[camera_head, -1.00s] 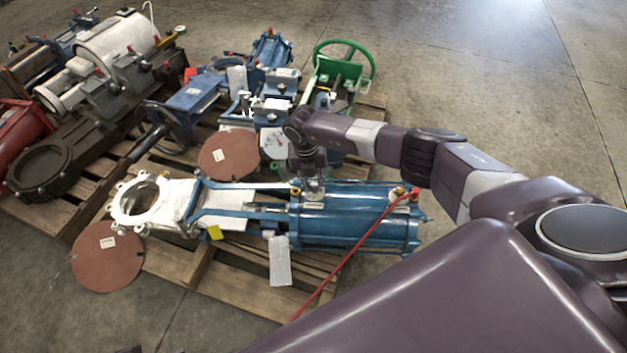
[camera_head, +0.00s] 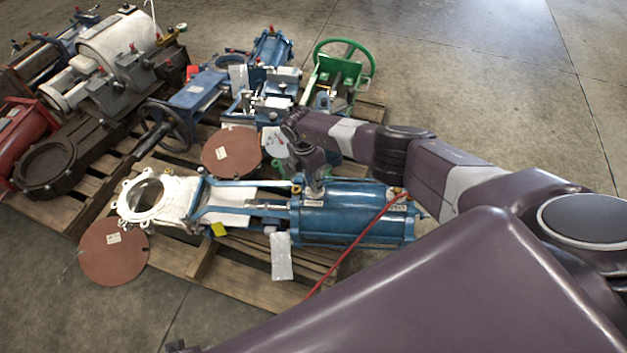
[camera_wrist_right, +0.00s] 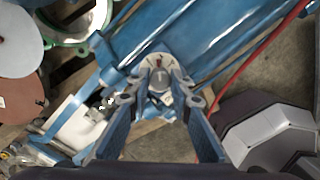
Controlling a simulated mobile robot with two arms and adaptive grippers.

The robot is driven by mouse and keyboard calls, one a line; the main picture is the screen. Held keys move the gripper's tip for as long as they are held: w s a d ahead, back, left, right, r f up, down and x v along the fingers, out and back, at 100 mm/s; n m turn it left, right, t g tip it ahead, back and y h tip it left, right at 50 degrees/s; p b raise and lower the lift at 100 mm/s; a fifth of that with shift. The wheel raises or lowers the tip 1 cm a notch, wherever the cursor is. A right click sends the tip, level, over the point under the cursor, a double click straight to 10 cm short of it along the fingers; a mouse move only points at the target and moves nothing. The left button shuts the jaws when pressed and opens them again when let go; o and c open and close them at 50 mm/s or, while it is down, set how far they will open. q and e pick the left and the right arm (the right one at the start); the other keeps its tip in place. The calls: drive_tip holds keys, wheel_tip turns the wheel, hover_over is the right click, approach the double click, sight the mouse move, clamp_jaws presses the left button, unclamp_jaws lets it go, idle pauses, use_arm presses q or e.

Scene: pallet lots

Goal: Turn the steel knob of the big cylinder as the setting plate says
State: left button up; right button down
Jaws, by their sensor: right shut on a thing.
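The big blue cylinder (camera_head: 355,218) lies on a wooden pallet, joined by a blue frame to a white valve body (camera_head: 150,198). My right gripper (camera_head: 316,190) reaches down to the left end of the cylinder. In the right wrist view its fingers (camera_wrist_right: 160,88) close around the small steel knob (camera_wrist_right: 158,76), which sits by a pale round face with dark marks. The marks are too small to read. In the head view the gripper hides the knob. I cannot tell which plate is the setting plate.
A red hose (camera_head: 350,248) runs from the cylinder's right end. Brown discs (camera_head: 113,252) and a white tag (camera_head: 281,257) lie around the valve. A green handwheel (camera_head: 343,60) and other machines stand behind. Open concrete floor is at the right.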

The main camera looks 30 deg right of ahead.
use_arm(q)
drive_tip(key=shift+s+f, duration=0.3)
drive_tip(key=shift+f, duration=0.65)
use_arm(e)
drive_tip(key=shift+m, duration=0.9)
drive_tip(key=c, duration=1.7)
unclamp_jaws()
drive_tip(key=shift+c, duration=0.2)
drive_tip(key=shift+r, duration=0.1)
wheel_tip(320, 180, up, 12)
drive_tip(key=a, duration=0.1)
drive_tip(key=shift+w+a, duration=0.2)
drive_tip(key=shift+w, duration=0.25)
drive_tip(key=shift+f, duration=0.2)
